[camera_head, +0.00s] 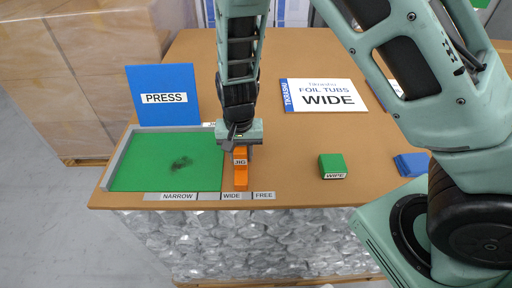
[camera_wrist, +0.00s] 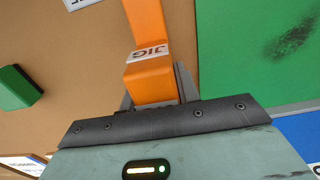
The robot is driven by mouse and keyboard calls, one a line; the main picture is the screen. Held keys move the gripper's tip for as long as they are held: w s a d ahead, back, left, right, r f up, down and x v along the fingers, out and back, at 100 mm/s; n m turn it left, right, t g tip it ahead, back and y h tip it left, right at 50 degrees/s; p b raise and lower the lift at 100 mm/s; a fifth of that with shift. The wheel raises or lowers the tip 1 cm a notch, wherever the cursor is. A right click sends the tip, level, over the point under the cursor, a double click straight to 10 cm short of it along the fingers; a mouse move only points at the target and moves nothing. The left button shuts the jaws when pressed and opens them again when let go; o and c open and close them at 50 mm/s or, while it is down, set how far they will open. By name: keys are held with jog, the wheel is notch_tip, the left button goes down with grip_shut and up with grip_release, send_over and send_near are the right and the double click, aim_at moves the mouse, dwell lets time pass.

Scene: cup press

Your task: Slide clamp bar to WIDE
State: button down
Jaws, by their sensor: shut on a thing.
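The clamp bar is an orange bar labelled JIG (camera_head: 241,174), standing just right of the green press bed (camera_head: 140,172). Its front end is above the WIDE mark (camera_head: 232,196) of the grey scale strip, toward the side of the FREE mark (camera_head: 264,195). The NARROW mark (camera_head: 178,197) is further left. My gripper (camera_head: 240,146) points down and is shut on the bar's rear part. In the wrist view the orange bar (camera_wrist: 146,30) runs up from between the fingers (camera_wrist: 152,98). A strip of brown table shows between bar and bed.
A blue PRESS sign (camera_head: 163,84) stands behind the bed. A green WIPE block (camera_head: 332,166) and a blue block (camera_head: 411,164) sit to the right. A FOIL TUBS WIDE card (camera_head: 322,95) lies behind them. The table between bar and green block is clear.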

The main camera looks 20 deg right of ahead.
jog(key=a, duration=0.1)
jog(key=w+a, duration=0.1)
jog(key=a, duration=0.1)
jog(key=shift+w+p, duration=0.2)
jog(key=shift+p, duration=0.1)
jog(key=c, duration=1)
grip_release()
jog(key=shift+r, duration=0.1)
notch_tip(320, 180, up, 17)
jog(key=shift+r+b, duration=0.15)
jog(key=shift+b, duration=1.05)
jog(key=shift+s, duration=0.1)
